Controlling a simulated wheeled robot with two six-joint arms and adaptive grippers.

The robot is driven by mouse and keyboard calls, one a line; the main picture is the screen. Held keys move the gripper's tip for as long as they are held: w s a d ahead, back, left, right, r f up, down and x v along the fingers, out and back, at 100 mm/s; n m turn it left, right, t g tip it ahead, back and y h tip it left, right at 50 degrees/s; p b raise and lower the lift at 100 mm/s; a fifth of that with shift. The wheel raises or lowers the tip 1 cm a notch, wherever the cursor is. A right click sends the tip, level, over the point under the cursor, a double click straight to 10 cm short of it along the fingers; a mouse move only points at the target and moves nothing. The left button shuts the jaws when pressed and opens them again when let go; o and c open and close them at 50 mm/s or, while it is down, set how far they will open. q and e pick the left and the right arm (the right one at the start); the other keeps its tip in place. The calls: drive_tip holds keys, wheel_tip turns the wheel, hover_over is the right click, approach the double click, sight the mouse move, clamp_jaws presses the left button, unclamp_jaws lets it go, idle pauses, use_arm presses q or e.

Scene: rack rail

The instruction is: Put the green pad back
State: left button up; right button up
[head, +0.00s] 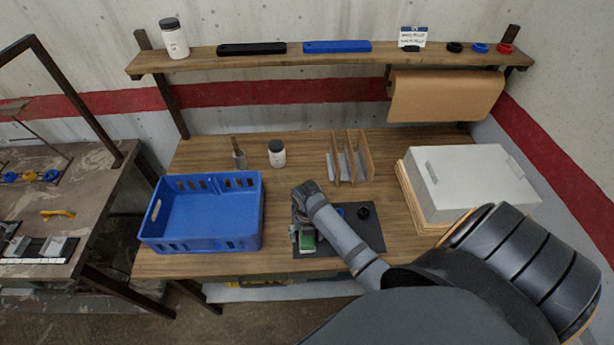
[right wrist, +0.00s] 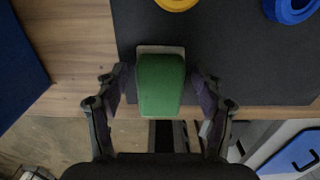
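The green pad (right wrist: 160,85) is a small green block with a pale grey edge at its far end. In the head view the green pad (head: 308,241) shows at the front part of the dark mat (head: 340,243). My right gripper (right wrist: 160,72) has one finger on each side of the pad, with what looks like a narrow gap beside each fingertip. Whether the pad rests on the mat or is just above it I cannot tell. My right arm hides part of the mat. My left gripper is not in view.
A blue crate (head: 200,243) stands left of the mat. A blue ring (right wrist: 290,8) and a yellow part (right wrist: 176,3) lie on the mat. Wooden dividers (head: 352,160) stand behind it, and a grey-white box (head: 470,180) is at the right. A jar (head: 277,154) stands at the back.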

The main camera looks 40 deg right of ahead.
drive_tip(key=shift+r, duration=0.2)
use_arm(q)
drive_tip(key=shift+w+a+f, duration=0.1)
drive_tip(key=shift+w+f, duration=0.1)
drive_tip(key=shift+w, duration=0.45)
use_arm(e)
wheel_tip(320, 180, up, 12)
